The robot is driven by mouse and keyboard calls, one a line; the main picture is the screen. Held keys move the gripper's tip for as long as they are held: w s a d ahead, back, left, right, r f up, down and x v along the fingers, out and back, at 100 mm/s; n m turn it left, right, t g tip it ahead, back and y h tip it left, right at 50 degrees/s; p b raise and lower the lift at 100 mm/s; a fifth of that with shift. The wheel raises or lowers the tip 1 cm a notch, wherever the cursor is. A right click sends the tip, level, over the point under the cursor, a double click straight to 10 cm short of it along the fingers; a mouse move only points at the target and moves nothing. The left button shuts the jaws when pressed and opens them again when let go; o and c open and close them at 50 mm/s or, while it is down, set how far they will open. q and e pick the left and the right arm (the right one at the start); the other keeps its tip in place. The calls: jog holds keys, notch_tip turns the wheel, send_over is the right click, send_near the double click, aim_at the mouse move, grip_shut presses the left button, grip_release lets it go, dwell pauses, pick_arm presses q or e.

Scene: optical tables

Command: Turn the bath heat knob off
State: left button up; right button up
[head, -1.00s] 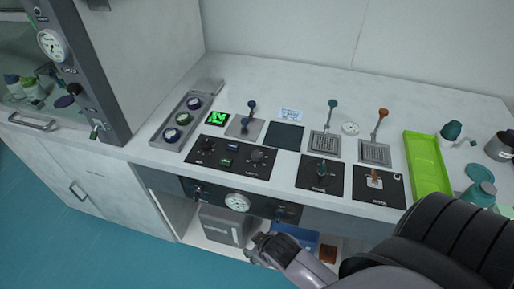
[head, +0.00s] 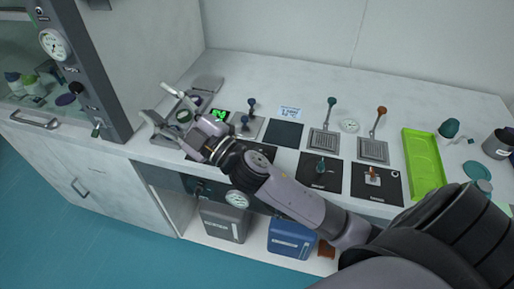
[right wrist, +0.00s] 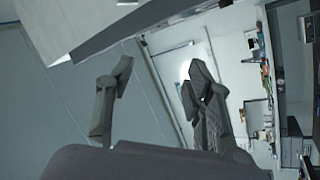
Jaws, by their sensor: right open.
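I cannot read which control is the bath heat knob. A black top panel (head: 265,150) with dark knobs is mostly covered by my right arm and gripper. My left gripper is not in view.
Levers with dark (head: 332,101) and orange (head: 382,111) knobs stand at the back. A green tray (head: 425,165) and cups are at the right. A grey can (head: 225,222) and a blue can (head: 291,238) sit below. A gauge column (head: 85,85) stands left.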

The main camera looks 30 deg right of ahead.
jog(key=s+a+r+n+g+y, duration=0.25)
jog(key=a+n+g+y, duration=0.55)
jog(key=n, duration=0.4)
jog(key=n+g+h, duration=0.8)
jog(key=g+h, duration=0.4)
jog(key=h, duration=0.5)
send_near(257, 151)
notch_tip(257, 151, down, 9)
jog(key=p, duration=0.3)
jog(key=shift+w+a, duration=0.15)
